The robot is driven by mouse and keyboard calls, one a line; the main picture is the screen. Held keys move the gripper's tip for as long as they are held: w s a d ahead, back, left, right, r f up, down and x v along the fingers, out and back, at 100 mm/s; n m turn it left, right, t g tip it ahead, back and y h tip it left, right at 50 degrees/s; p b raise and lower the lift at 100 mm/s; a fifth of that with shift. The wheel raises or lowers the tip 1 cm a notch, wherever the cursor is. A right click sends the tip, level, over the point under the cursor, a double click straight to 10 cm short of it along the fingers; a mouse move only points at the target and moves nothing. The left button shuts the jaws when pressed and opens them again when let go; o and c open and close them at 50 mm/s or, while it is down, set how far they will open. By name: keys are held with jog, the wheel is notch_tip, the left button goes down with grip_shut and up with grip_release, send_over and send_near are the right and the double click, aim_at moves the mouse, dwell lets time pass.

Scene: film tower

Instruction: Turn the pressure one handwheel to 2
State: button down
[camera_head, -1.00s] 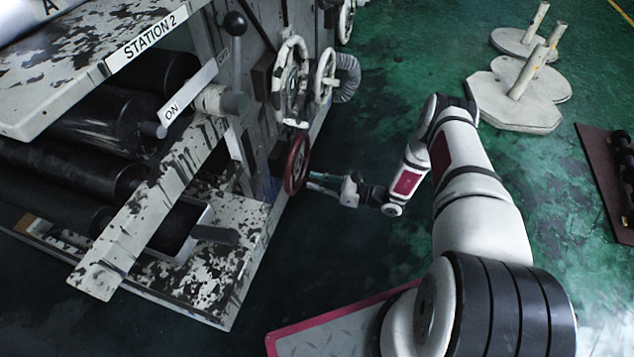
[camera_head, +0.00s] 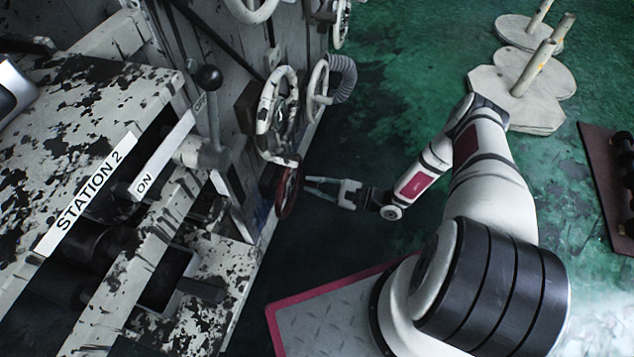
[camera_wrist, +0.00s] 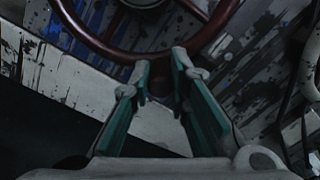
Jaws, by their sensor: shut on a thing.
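A dark red handwheel (camera_head: 288,191) stands on the side of the machine, low and seen nearly edge-on in the head view. My gripper (camera_head: 307,186) reaches it from the right, with its teal fingers at the wheel's near side. In the wrist view the red rim (camera_wrist: 97,40) curves across the top, with part of its hub and a spoke above. My gripper (camera_wrist: 160,65) has its two fingertips at the lowest part of this rim, shut on it with a gap between the fingers. No readable pressure label or number mark shows by the wheel.
White handwheels (camera_head: 277,115) sit above the red one, with a ribbed grey hose (camera_head: 343,78) beside them. A black-knobbed lever (camera_head: 209,78) stands near an ON plate (camera_head: 160,160) and a STATION 2 sign (camera_head: 86,195). Green floor at right is partly clear; pale post stands (camera_head: 518,95) are behind.

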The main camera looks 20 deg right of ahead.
jog(key=shift+w+d+r+n+p, duration=0.35)
jog(key=shift+r+n, duration=0.1)
jog(key=shift+n, duration=0.25)
jog(key=shift+w+d+r+n+p, duration=0.2)
jog(key=shift+w+r+n+p, duration=0.15)
jog(key=shift+n, duration=0.35)
jog(key=shift+r, duration=0.1)
jog(key=c, duration=1.5)
grip_release()
jog(key=shift+s, duration=0.15)
jog(key=v, duration=1.2)
